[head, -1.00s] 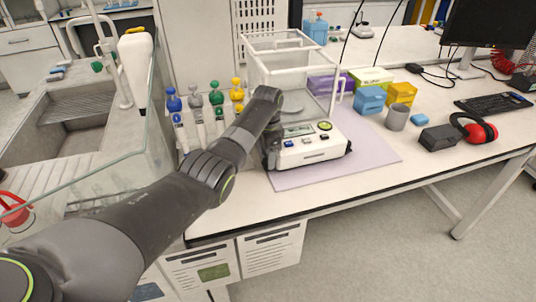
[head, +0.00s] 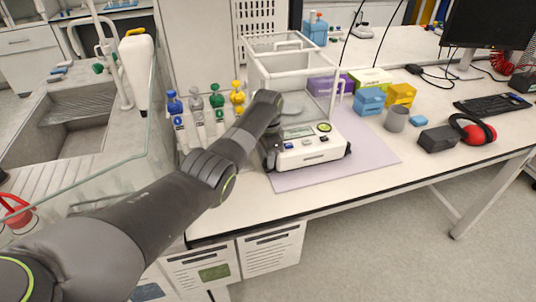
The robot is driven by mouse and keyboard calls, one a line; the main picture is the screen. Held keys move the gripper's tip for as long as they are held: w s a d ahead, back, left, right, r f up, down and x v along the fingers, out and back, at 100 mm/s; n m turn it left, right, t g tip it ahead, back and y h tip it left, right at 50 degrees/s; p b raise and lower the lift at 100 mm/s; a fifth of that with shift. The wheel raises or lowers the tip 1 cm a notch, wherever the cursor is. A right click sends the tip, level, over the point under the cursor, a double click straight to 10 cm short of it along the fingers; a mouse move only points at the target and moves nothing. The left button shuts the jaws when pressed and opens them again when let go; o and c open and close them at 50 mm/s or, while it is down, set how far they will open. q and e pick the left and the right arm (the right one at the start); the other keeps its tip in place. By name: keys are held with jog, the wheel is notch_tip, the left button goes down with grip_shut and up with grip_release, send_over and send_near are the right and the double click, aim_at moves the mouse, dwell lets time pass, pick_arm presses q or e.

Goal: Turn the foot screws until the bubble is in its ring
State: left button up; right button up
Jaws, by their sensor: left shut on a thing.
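The analytical balance (head: 308,152) with its clear draft shield (head: 290,80) stands on a lilac mat (head: 350,158) on the bench. A round green-yellow bubble level (head: 324,127) sits at the right of its front panel; the bubble is too small to place against its ring. My left gripper (head: 270,156) is low at the balance's front left corner, shut on the foot screw there, which the gripper mostly hides. A dark foot (head: 347,150) shows at the front right corner. My right gripper is out of view.
Several bottles with coloured tops (head: 216,103) stand left of the balance, close to my left arm. A grey cup (head: 395,119), blue box (head: 369,101), black box (head: 438,138) and red earmuffs (head: 478,132) are to the right. The front bench strip is clear.

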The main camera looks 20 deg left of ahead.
pick_arm(q)
jog(key=o, duration=1)
jog(key=shift+r, duration=0.1)
notch_tip(320, 180, up, 17)
jog(key=shift+r+p, duration=0.2)
jog(key=shift+p, duration=0.1)
jog(key=shift+c, duration=0.2)
